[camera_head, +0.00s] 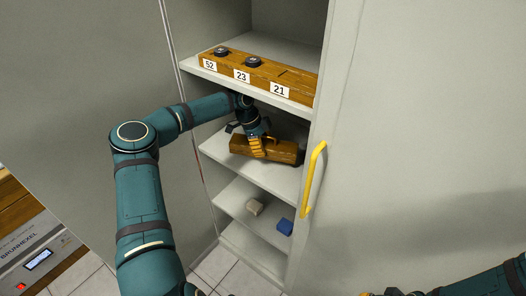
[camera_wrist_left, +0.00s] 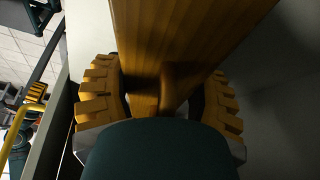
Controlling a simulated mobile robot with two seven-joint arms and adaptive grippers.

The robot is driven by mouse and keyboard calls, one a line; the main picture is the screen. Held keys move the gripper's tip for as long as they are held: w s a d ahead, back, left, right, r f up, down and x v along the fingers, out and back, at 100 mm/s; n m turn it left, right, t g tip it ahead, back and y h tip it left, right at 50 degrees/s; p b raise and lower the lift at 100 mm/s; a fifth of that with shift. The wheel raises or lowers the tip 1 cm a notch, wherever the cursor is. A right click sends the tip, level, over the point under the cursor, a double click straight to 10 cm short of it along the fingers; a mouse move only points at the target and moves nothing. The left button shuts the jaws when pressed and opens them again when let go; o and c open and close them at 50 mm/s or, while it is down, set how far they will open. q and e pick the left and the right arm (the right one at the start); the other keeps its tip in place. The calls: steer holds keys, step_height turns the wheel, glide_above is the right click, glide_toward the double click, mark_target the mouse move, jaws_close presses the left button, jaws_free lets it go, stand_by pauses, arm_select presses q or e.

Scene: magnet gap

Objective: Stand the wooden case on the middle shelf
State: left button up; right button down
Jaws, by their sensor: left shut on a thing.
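The wooden case (camera_head: 283,152) is a brown block lying lengthwise at the middle shelf (camera_head: 222,151) of the open cabinet. My left gripper (camera_head: 257,150) reaches in from the left and is shut on it, with yellow fingers over its front side. In the left wrist view, the case (camera_wrist_left: 180,35) runs between the two ribbed yellow fingers (camera_wrist_left: 165,100). I cannot tell whether the case touches the shelf. My right gripper (camera_head: 390,293) shows only in part at the bottom edge, and its fingers are mostly cut off.
The upper shelf holds a wooden block (camera_head: 262,80) with labels 52, 23 and 21 and dark round pieces. A yellow handle (camera_head: 313,180) stands out at the right of the opening.

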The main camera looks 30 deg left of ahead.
arm_select(q)
step_height(320, 180, down, 2)
steer(key=shift+a+f, duration=0.15)
steer(key=shift+f, duration=0.1)
steer(key=o, duration=1.4)
steer(key=shift+s, duration=0.1)
